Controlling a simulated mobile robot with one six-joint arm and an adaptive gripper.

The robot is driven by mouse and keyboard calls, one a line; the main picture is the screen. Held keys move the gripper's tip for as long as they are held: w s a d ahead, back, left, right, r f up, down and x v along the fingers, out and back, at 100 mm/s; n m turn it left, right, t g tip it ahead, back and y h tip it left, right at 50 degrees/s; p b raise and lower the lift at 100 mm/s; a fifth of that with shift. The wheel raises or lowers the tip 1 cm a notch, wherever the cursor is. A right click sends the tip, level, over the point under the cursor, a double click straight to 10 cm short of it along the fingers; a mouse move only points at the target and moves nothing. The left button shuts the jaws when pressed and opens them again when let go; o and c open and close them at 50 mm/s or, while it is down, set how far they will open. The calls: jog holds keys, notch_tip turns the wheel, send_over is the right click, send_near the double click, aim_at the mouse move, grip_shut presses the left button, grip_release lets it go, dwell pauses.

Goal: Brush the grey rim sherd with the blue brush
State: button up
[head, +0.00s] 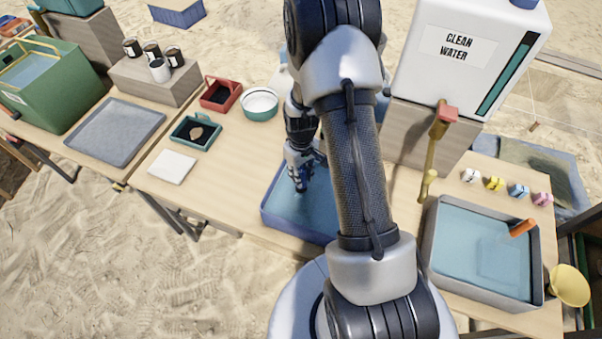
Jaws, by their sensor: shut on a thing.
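My gripper (299,186) is low over the blue basin (266,214), its fingers at or just above the blue surface inside. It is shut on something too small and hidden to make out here. I cannot pick out the blue brush or the grey rim sherd. My arm covers the right part of the basin. A brown piece (197,132) lies in a small teal box (181,142) to the left.
A grey basin of water (435,250) with an orange-handled item (523,228) stands at right, near a clean water tank (466,70).

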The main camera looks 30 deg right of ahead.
jog(key=shift+s+a, duration=0.65)
jog(key=shift+a, duration=0.2)
jog(key=shift+w+d+f, duration=0.1)
jog(key=shift+w+d, duration=0.65)
jog(key=shift+d, duration=0.3)
jog(key=shift+s+a, duration=0.75)
jog(key=shift+a, duration=0.3)
jog(key=shift+w+d, duration=0.8)
jog(key=shift+d, duration=0.25)
jog(key=shift+s+a, duration=0.8)
jog(key=shift+a, duration=0.25)
jog(key=shift+w+d+b, duration=0.45)
jog(key=shift+w+d, duration=0.35)
jog(key=shift+d, duration=0.25)
jog(key=shift+s+a, duration=0.75)
jog(key=shift+a, duration=0.25)
dwell(1.1)
